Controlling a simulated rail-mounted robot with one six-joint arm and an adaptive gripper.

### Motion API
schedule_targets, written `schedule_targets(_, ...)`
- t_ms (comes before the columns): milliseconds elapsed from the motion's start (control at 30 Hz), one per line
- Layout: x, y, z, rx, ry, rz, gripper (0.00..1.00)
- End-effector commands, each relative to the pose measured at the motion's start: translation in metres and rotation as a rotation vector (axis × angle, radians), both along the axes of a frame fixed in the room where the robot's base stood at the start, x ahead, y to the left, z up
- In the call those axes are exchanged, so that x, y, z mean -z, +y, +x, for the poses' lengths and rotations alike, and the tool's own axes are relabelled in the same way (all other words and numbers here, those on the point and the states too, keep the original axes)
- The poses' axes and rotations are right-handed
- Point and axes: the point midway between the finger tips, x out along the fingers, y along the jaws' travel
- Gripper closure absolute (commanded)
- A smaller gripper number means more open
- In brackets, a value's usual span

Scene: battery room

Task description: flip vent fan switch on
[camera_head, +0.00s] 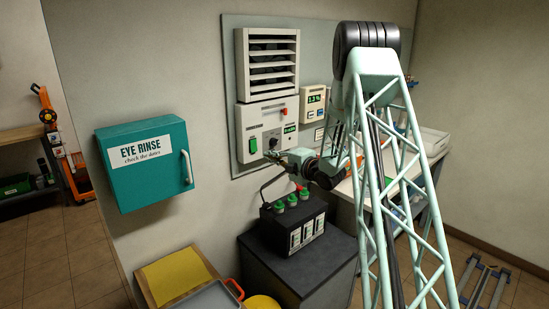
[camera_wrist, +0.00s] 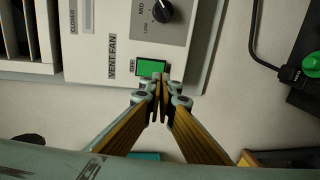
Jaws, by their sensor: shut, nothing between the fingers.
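The vent fan control box (camera_head: 250,122) is mounted on the wall panel below a louvred vent (camera_head: 272,62). Its green switch (camera_head: 253,146) is at the lower left of the box. In the wrist view the switch (camera_wrist: 152,66) is beside the VENT FAN lettering (camera_wrist: 111,56). My gripper (camera_wrist: 160,78) is shut and empty, with its fingertips over the switch's lower edge in that view. I cannot tell whether they touch it, or whether the switch is on or off. In the head view my gripper (camera_head: 268,155) is close to the switch's right side.
A dark knob (camera_wrist: 162,11) is near the switch. A battery (camera_head: 292,222) with green caps and a cable stands on a dark cabinet (camera_head: 270,262) below. A teal EYE RINSE box (camera_head: 145,182) hangs at the left. A small display unit (camera_head: 314,98) is at the right.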

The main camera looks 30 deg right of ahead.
Motion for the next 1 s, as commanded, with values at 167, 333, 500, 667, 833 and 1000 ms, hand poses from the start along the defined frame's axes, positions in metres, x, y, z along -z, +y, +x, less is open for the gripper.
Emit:
schedule_targets(167, 0.002, 0.005, 0.024, -0.002, -0.001, 0.000, 1.00)
schedule_targets(333, 0.005, 0.010, 0.045, -0.001, -0.001, -0.001, 1.00)
schedule_targets(500, 0.007, 0.013, 0.063, 0.000, -0.001, 0.000, 1.00)
schedule_targets(667, 0.009, 0.015, 0.073, -0.001, -0.001, 0.000, 1.00)
schedule_targets(833, 0.009, 0.016, 0.077, 0.000, -0.001, 0.000, 1.00)
schedule_targets(1000, 0.009, 0.016, 0.078, 0.000, -0.001, 0.000, 1.00)
